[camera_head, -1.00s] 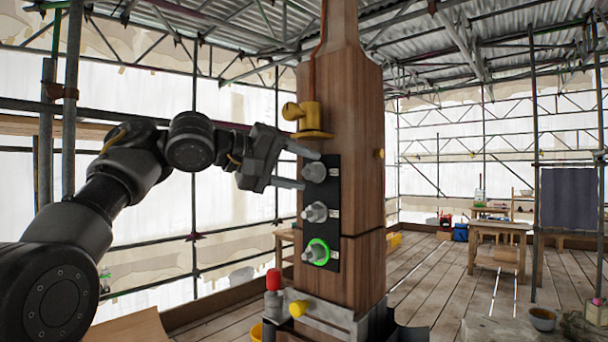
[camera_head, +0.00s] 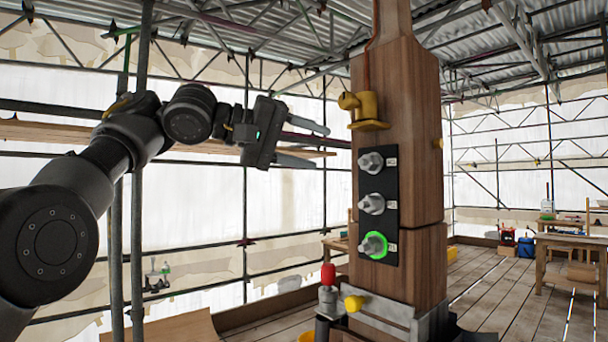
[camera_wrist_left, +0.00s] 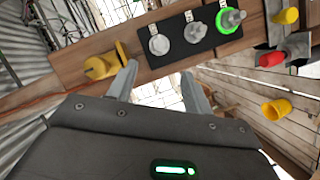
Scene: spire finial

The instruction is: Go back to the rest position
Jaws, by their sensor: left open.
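My left gripper (camera_head: 305,143) is open and empty, held in the air to the left of the wooden spire post (camera_head: 412,130). Its two fingers point right, toward the post, with a clear gap between them and it. A black panel (camera_head: 391,235) on the post carries several grey knobs in a column; the lowest knob (camera_head: 373,246) has a lit green ring. In the left wrist view the open fingers (camera_wrist_left: 161,85) show below the panel (camera_wrist_left: 171,22). My right gripper is in neither view.
A yellow fitting (camera_head: 366,108) sticks out of the post above the panel. A red-capped bottle (camera_head: 328,290) and a yellow knob (camera_head: 354,303) are near its foot. Scaffold poles (camera_head: 139,200) stand at the left, close to my arm. A wooden table (camera_head: 575,243) stands at the far right.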

